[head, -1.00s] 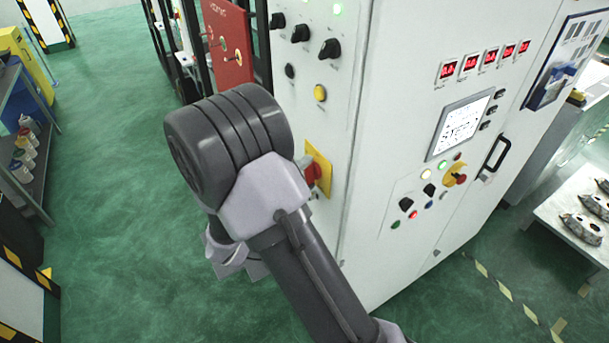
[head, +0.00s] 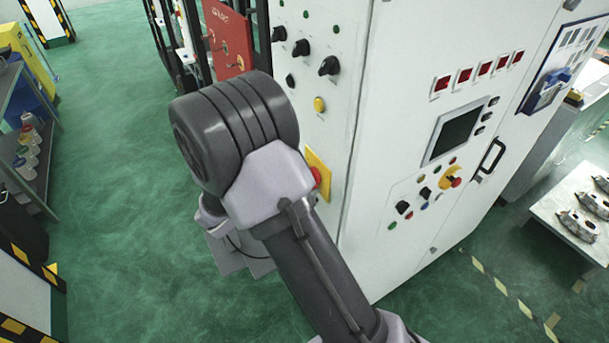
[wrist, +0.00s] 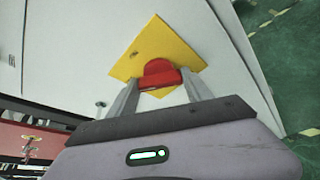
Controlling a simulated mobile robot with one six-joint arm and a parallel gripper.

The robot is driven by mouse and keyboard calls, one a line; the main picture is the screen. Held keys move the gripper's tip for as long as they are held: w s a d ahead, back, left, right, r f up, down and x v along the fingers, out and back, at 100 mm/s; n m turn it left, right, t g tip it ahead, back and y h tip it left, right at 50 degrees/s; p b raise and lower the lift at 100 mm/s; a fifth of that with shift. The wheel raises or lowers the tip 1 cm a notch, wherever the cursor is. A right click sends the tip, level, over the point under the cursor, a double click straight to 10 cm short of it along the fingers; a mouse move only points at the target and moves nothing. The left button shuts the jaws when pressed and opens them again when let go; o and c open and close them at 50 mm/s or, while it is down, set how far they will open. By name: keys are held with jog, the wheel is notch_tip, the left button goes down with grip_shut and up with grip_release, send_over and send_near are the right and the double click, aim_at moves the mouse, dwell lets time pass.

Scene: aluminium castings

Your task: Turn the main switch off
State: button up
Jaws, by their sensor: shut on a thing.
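The main switch is a red handle (wrist: 160,72) on a yellow square plate (wrist: 157,42), on the side of the white cabinet. In the head view the plate (head: 321,168) and part of the red handle (head: 317,177) show just right of my arm. My gripper (wrist: 160,82) is shut on the red handle, with one finger on each side of it in the wrist view. In the head view my arm hides the gripper. The cabinet's screen (head: 459,131) is dark, and the small red displays (head: 483,72) above it show no lit digits.
The white cabinet (head: 385,120) fills the right and carries knobs and buttons close above the switch. A red panel (head: 228,38) stands behind my arm. A table (head: 560,215) with castings is at the right, a shelf (head: 25,130) at the left. The green floor at the left is clear.

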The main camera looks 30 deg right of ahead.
jog(key=shift+n+g+p, duration=0.3)
jog(key=shift+n+p, duration=0.05)
jog(key=shift+n, duration=0.05)
dwell(0.4)
jog(key=o, duration=1.4)
jog(key=shift+c, duration=0.2)
jog(key=b+v, duration=0.1)
jog(key=v, duration=1.6)
jog(key=shift+a+r, duration=0.2)
jog(key=shift+r, duration=0.1)
